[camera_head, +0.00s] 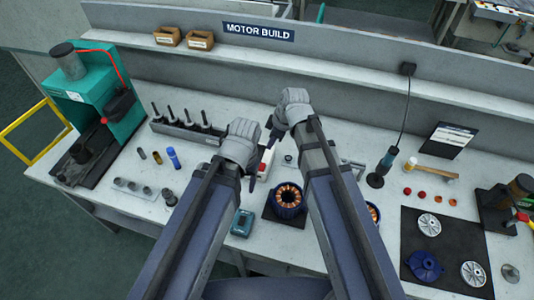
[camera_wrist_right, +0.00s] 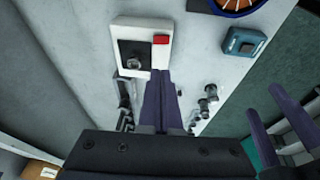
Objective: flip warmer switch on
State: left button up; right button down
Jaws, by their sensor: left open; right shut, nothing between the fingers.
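The warmer is a white box (camera_wrist_right: 124,33) with a dark plate and a small metal round part on it. Its red switch (camera_wrist_right: 161,39) sits at one corner; I cannot tell which way it is tipped. In the head view the warmer (camera_head: 263,166) is partly hidden between my two grippers. My right gripper (camera_wrist_right: 160,74) is shut and empty, its tips by the warmer's edge close to the switch; contact is unclear. It also shows in the head view (camera_head: 269,136). My left gripper (camera_head: 252,182) is open and empty beside the warmer; its fingers also show in the right wrist view (camera_wrist_right: 277,116).
A wound stator (camera_head: 287,198) on a dark mat and a teal box (camera_head: 241,222) are in front of the warmer. A rack of dark tools (camera_head: 188,129) stands to the left. A shelf wall (camera_head: 340,75) runs behind. A corded screwdriver (camera_head: 384,166) stands to the right.

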aim_at(264, 164)
pick_arm(q)
notch_tip(264, 164, down, 12)
jog(key=b, duration=1.2)
jog(key=shift+f, duration=0.2)
pick_arm(e)
jog(key=x, duration=0.8)
jog(key=d+x, duration=0.1)
jog(key=x, duration=0.3)
jog(key=shift+a+f, duration=0.15)
jog(key=shift+f, duration=0.35)
pick_arm(q)
jog(key=shift+f+b, duration=0.5)
jog(key=shift+b, duration=0.1)
pick_arm(e)
jog(key=shift+w+f, duration=0.2)
jog(key=shift+f, duration=0.3)
